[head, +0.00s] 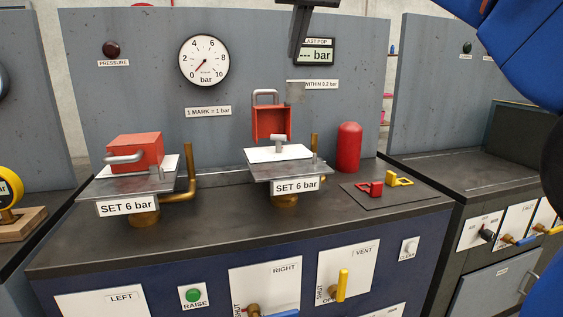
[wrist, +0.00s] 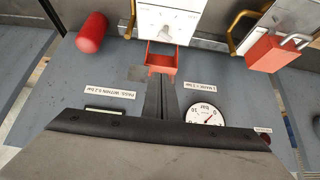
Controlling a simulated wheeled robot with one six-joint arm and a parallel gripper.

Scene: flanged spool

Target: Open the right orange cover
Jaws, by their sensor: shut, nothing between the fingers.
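The right orange cover (head: 271,122) stands tipped up at the back of its white plate (head: 262,154), its hollow inside facing forward and its grey handle on top. A pale grey knob (head: 278,142) is exposed on the plate in front of it. The cover also shows in the wrist view (wrist: 161,62), just beyond my fingertips. My gripper (head: 297,52) is shut and empty, above and slightly right of the cover's handle in the head view, and apart from it. Its dark fingers also show in the wrist view (wrist: 160,95).
The left orange cover (head: 138,151) is down on its own plate. A red cylinder (head: 348,147) stands right of the right station, behind a dark mat (head: 372,200) with small red and yellow pieces. A panel with a gauge (head: 204,60) rises behind. The bench front between stations is clear.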

